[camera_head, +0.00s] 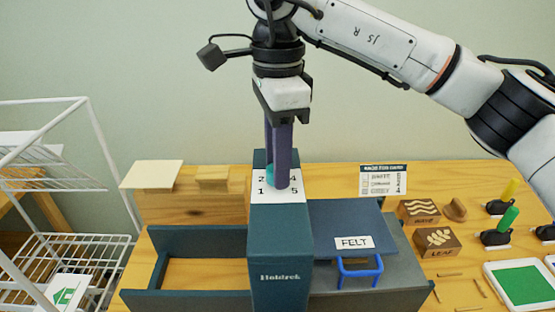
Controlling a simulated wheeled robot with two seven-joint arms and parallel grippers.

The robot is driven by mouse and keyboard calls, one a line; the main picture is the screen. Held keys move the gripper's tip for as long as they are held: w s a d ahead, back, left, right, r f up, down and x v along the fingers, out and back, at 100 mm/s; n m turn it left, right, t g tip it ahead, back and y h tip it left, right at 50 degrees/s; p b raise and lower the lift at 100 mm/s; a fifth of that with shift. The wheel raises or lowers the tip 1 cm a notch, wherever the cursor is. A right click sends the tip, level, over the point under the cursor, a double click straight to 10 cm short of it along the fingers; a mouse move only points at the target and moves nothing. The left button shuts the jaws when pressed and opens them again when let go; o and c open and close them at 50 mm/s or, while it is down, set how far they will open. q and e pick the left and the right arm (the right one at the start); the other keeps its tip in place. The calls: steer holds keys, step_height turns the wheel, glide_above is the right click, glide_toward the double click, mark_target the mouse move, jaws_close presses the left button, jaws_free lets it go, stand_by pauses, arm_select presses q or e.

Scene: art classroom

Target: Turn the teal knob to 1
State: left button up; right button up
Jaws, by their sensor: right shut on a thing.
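The teal knob (271,173) sits on the white dial plate (272,196) on top of the dark teal box column (279,240). The plate shows 1 at its front left, 2 above that, 4 at the right and 5 at the front right. My right gripper (279,180) points straight down from above and is shut on the knob. Its fingers hide most of the knob, its pointer and the back middle of the plate, so I cannot tell which number the knob points to. My left gripper is not in view.
A lid marked FELT (354,243) with a blue handle (359,272) lies right of the column. An open compartment (200,272) is at its left. Stamp blocks (437,242), green and yellow-handled tools and a green pad (523,283) stand at the right. A white wire rack (85,250) is at far left.

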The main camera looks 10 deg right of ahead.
steer(key=n, duration=0.7)
steer(key=shift+r, duration=0.15)
steer(key=n, duration=0.6)
steer(key=shift+n, duration=0.3)
steer(key=n, duration=0.4)
steer(key=shift+n, duration=2.7)
steer(key=o, duration=1)
steer(key=shift+o, duration=0.2)
step_height(320, 180, up, 10)
